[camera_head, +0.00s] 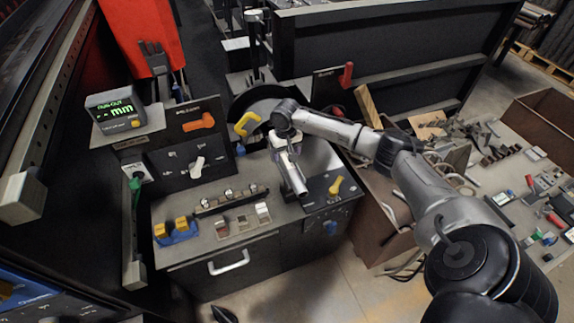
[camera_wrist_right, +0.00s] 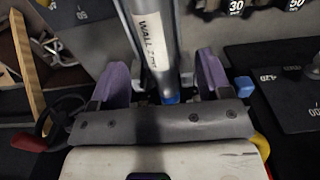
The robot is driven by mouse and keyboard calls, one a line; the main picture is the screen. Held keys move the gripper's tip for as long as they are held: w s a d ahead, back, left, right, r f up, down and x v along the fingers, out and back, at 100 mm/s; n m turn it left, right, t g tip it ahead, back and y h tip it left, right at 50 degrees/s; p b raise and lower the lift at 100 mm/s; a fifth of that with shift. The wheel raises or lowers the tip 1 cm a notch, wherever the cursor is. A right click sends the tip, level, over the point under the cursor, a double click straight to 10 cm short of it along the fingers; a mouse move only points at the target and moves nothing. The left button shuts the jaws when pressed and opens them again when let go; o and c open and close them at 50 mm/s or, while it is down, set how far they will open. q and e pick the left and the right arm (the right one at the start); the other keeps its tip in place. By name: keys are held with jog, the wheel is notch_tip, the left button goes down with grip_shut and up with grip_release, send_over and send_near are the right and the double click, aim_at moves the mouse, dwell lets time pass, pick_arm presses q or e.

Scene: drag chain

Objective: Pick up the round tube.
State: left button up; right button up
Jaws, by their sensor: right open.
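The round tube (camera_head: 291,176) is a grey cylinder lying along the machine top in the head view, its near end by the front edge. In the right wrist view the tube (camera_wrist_right: 157,45) carries a white label and runs away between my fingers. My right gripper (camera_head: 280,144) is over the tube's far part in the head view. In the right wrist view its purple-padded fingers (camera_wrist_right: 162,80) are open on either side of the tube, with gaps visible. The gripper body hides the tube's near part there. My left gripper is not in view.
A yellow lever (camera_head: 336,185) is right of the tube, and a yellow handle (camera_head: 247,123) is to its left. A display box (camera_head: 119,110) stands at left. A cluttered bench (camera_head: 490,180) is at right.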

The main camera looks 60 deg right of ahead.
aim_at(287, 164)
jog(key=f, duration=0.2)
jog(key=f+b, duration=0.1)
jog(key=f, duration=0.2)
jog(key=shift+s+d, duration=0.1)
jog(key=shift+s, duration=0.1)
jog(key=c, duration=1.3)
grip_shut()
jog(key=shift+r, duration=0.15)
